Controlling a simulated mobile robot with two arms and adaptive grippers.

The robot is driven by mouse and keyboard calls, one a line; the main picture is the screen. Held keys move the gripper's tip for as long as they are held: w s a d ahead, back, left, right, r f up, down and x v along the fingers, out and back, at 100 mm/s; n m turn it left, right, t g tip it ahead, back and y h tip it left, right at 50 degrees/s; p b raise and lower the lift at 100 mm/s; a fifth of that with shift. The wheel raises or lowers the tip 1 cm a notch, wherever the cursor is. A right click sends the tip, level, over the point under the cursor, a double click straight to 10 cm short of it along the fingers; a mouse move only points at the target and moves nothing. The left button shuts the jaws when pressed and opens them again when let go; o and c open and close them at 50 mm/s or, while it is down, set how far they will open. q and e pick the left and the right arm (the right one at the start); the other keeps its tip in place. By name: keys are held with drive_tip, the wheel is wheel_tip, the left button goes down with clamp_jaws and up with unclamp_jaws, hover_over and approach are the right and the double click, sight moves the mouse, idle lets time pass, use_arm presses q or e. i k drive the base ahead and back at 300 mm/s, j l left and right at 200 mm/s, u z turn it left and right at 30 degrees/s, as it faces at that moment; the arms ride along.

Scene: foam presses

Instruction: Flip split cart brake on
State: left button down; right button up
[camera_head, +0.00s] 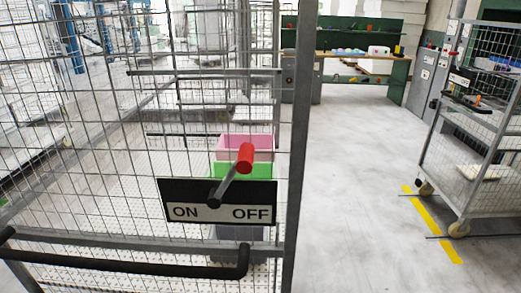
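The split cart (298,130) is a tall grey wire-mesh cage close in front of me, filling the left half of the head view. A black plate (180,190) with the white labels ON at left and OFF at right is fixed to its mesh. Neither of my grippers is in view.
A black handle bar (130,266) crosses the cart below the plate. Pink (230,143) and green (228,172) bins show behind the mesh. Another cart (470,150) stands at right by a yellow floor line (432,225). A green workbench (345,55) stands behind. The floor between is clear.

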sight(243, 164)
drive_tip(key=z, duration=1.75)
drive_tip(key=k+l+z, duration=0.1)
drive_tip(key=k, duration=0.4)
drive_tip(key=k+l, duration=0.3)
drive_tip(key=k, duration=0.15)
drive_tip(key=k+z, duration=0.05)
